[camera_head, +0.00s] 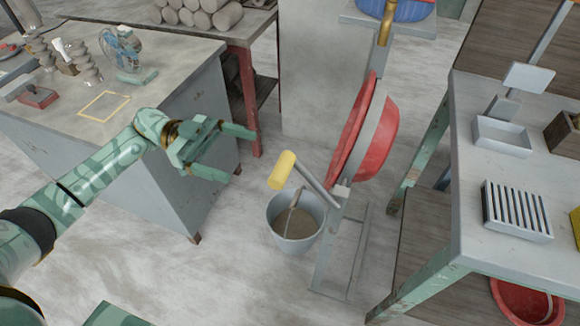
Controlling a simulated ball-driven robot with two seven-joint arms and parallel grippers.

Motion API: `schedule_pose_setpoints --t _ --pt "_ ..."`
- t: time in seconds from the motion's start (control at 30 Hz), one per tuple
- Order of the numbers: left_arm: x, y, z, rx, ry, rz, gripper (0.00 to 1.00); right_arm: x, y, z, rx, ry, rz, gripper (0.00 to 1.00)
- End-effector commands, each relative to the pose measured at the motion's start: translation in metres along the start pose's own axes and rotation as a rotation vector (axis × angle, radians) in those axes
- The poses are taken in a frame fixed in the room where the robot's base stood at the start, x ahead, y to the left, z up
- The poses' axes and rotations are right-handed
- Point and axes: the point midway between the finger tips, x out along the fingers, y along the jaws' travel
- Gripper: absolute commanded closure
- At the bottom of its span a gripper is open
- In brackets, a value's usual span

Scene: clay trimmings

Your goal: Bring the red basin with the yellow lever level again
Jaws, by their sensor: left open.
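The red basin (375,140) hangs in a grey metal stand (357,255) right of centre. It is tipped steeply onto its side, its rim nearly upright and its opening turned to the left. A grey rod runs from the stand up and left to the yellow lever grip (283,170). My left gripper (238,156) is open and empty, left of the yellow grip and apart from it. Its fingers point right. My right gripper is not in view.
A grey bucket (275,212) with brownish contents stands on the floor below the lever. A bench with a grey top (180,62) is at the left. A table (475,230) with a slatted rack (517,210) and a tray (502,137) is at the right. Another red bowl (522,302) sits below it.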

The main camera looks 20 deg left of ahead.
Motion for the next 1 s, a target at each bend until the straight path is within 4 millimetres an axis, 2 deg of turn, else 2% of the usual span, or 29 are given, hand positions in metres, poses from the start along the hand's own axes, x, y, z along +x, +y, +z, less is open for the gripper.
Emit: schedule_pose_setpoints --t 0.1,0.3,0.5,0.67,0.9,0.93,1.0 --pt "0.033 0.0 -0.001 0.003 0.006 0.001 0.1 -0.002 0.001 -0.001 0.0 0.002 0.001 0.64" --pt "0.082 0.0 0.0 0.003 0.005 -0.001 0.1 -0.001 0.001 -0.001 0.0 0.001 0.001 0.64" --pt "0.113 -0.001 0.0 0.003 0.003 -0.003 0.1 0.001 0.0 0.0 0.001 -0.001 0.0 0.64" --pt "0.122 -0.001 0.0 0.002 0.002 -0.004 0.1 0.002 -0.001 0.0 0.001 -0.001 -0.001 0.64" --pt "0.123 -0.001 0.0 0.002 0.001 -0.004 0.1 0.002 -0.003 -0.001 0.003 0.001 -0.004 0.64" --pt "0.123 -0.001 0.0 0.002 0.001 -0.004 0.13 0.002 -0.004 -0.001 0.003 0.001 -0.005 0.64" --pt "0.123 -0.001 0.0 0.002 0.001 -0.004 0.32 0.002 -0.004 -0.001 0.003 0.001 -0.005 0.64"
